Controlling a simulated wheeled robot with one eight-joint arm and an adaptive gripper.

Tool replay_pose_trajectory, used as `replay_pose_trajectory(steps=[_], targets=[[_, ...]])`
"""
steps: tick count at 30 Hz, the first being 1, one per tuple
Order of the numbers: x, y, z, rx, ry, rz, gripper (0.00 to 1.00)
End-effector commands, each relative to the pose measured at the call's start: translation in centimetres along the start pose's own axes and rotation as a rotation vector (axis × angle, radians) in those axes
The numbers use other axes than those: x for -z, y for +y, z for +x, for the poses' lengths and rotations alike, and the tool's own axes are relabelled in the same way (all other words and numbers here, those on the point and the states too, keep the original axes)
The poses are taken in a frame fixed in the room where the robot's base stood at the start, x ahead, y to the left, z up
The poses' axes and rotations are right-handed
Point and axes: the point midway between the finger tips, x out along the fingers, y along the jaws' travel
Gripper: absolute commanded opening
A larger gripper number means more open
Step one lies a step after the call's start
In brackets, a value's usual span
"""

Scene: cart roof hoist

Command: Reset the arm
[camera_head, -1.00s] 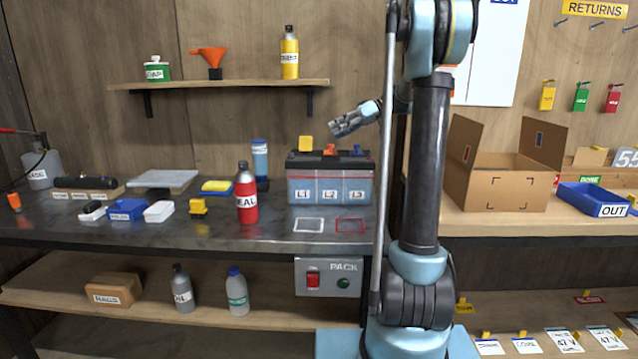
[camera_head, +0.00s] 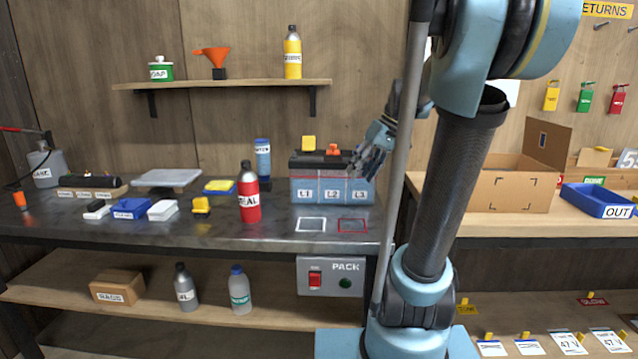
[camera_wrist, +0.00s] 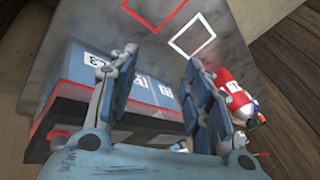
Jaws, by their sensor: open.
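My gripper (camera_head: 372,150) is at the right end of the battery box in the head view, its fingers pointing down and left. Its fingers (camera_wrist: 160,85) are spread apart in the wrist view, with nothing held between them. The battery box (camera_head: 318,190), marked L1, L2 and L3, stands on the dark bench. It also shows below the fingers in the wrist view (camera_wrist: 88,68). A yellow cap (camera_head: 309,143) and an orange cap (camera_head: 333,149) show on its top. My fingers hide part of its right end; I cannot tell whether they touch it.
A red SEAL bottle (camera_head: 249,196) stands left of the box. White (camera_head: 311,225) and red (camera_head: 352,225) outlined squares in front are empty. A shelf (camera_head: 220,84) hangs above. A cardboard box (camera_head: 497,190) and blue OUT tray (camera_head: 597,200) are on the right bench.

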Motion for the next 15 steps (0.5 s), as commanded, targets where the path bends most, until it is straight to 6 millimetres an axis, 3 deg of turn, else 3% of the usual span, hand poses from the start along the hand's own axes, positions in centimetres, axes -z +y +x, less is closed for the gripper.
replay_pose_trajectory(steps=[3, 15], targets=[[-4.2, -0.3, 1.3, -0.070, -0.040, 0.029, 0.45], [-17.0, 0.8, 5.8, -0.329, -0.139, 0.129, 0.45]])
